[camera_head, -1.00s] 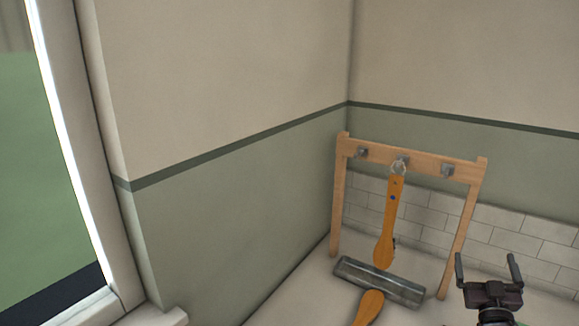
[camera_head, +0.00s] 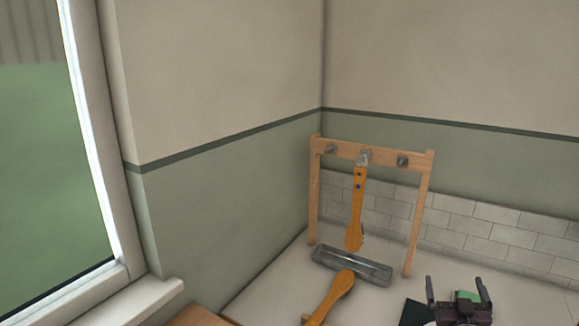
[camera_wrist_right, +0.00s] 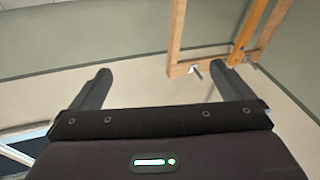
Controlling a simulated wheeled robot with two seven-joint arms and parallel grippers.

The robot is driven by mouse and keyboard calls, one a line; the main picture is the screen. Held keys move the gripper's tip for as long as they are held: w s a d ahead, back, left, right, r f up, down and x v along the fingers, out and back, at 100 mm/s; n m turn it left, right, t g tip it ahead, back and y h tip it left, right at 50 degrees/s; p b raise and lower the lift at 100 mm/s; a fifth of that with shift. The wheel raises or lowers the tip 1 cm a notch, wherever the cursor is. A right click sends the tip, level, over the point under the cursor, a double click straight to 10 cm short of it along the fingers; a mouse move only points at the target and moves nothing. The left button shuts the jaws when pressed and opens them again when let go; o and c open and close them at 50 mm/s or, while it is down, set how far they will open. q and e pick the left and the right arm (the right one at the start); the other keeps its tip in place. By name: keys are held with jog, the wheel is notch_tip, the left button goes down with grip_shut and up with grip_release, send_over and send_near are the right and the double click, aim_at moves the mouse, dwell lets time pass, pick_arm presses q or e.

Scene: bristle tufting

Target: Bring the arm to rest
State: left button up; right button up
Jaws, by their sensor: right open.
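My right gripper (camera_head: 458,288) is at the lower right of the head view, with its two dark fingers spread apart and nothing between them. In the right wrist view the right gripper (camera_wrist_right: 155,82) also shows open and empty, and part of the wooden rack (camera_wrist_right: 178,40) is beyond its fingers. In the head view it is to the right of the wooden rack (camera_head: 425,195) and apart from it. My left gripper is not in view.
An orange-handled brush (camera_head: 356,210) hangs from the rack's middle hook. A grey tray (camera_head: 350,266) lies below it, with another orange handle (camera_head: 331,297) in front. A dark green item (camera_head: 414,313) is beside my right gripper. A window sill (camera_head: 150,300) is at left.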

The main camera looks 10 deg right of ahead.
jog(key=s+a+f+g+y, duration=0.2)
jog(key=s+a+f+g, duration=0.3)
jog(key=a, duration=0.4)
jog(key=s+a+f+g+y, duration=0.25)
jog(key=a+f, duration=0.35)
jog(key=a, duration=0.3)
jog(key=s+a+r+n+g+y, duration=0.1)
jog(key=s+a+n+g+y, duration=0.2)
jog(key=s+a, duration=0.5)
jog(key=s+a+r+n+g+y, duration=0.1)
jog(key=s+a+r+n+g, duration=0.1)
jog(key=s+a+g, duration=0.6)
jog(key=s+d+f+t, duration=0.1)
jog(key=s+f, duration=0.1)
jog(key=f, duration=1.3)
jog(key=s+d+f+t, duration=0.1)
jog(key=f, duration=1.4)
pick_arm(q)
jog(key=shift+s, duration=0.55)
pick_arm(e)
jog(key=s+d+f, duration=0.2)
jog(key=s+f, duration=0.7)
jog(key=s, duration=0.1)
jog(key=s+d+f+g, duration=0.1)
jog(key=s+d+f, duration=0.1)
jog(key=s+f, duration=0.7)
jog(key=shift+s+f+n, duration=0.3)
jog(key=shift+s+f, duration=0.1)
jog(key=shift+s, duration=0.2)
